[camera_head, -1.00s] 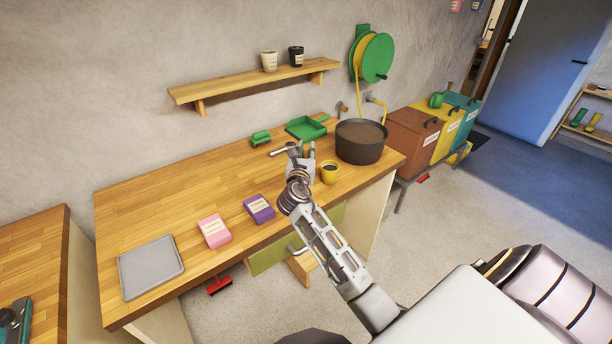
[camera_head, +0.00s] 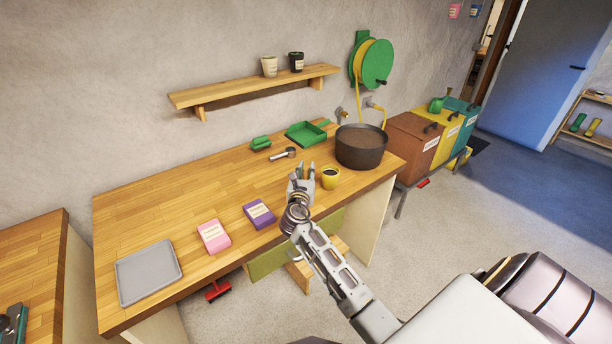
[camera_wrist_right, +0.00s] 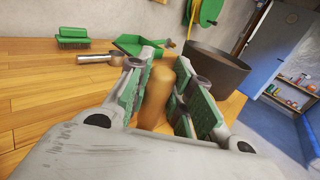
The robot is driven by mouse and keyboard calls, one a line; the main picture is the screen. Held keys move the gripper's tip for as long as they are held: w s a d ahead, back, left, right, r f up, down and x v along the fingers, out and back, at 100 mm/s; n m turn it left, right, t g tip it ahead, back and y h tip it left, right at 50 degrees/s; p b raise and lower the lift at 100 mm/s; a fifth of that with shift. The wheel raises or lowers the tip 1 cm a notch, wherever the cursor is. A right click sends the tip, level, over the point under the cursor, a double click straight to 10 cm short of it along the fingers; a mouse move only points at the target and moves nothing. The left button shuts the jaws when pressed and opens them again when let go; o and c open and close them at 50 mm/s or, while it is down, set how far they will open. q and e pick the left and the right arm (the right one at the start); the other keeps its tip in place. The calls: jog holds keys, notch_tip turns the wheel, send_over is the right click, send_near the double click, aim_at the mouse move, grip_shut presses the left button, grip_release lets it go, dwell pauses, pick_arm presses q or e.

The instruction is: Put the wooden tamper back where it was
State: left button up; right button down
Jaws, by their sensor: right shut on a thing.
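The wooden tamper (camera_wrist_right: 157,95) is a rounded, light brown piece standing between the green pads of my right gripper (camera_wrist_right: 155,88) in the right wrist view. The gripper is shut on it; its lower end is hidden. In the head view my right gripper (camera_head: 302,172) is over the front right part of the wooden workbench (camera_head: 170,212), just left of a yellow cup (camera_head: 330,182) with dark contents. The tamper shows there only as a small brown bit at the fingers. I cannot tell whether it touches the bench. My left gripper is not in view.
A large dark pot (camera_head: 360,150) of soil stands behind right. A metal scoop-like tool (camera_head: 284,153), a green dustpan (camera_head: 306,133) and a green brush (camera_head: 260,143) lie behind. Purple (camera_head: 259,214) and pink (camera_head: 213,236) packets and a grey tray (camera_head: 149,272) lie left. The bench's middle is clear.

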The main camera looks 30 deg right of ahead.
jog(key=shift+f, duration=0.6)
jog(key=shift+f, duration=0.1)
jog(key=c, duration=1.3)
grip_release()
jog(key=shift+a, duration=0.1)
jog(key=shift+b+v, duration=0.5)
jog(key=shift+v, duration=5.45)
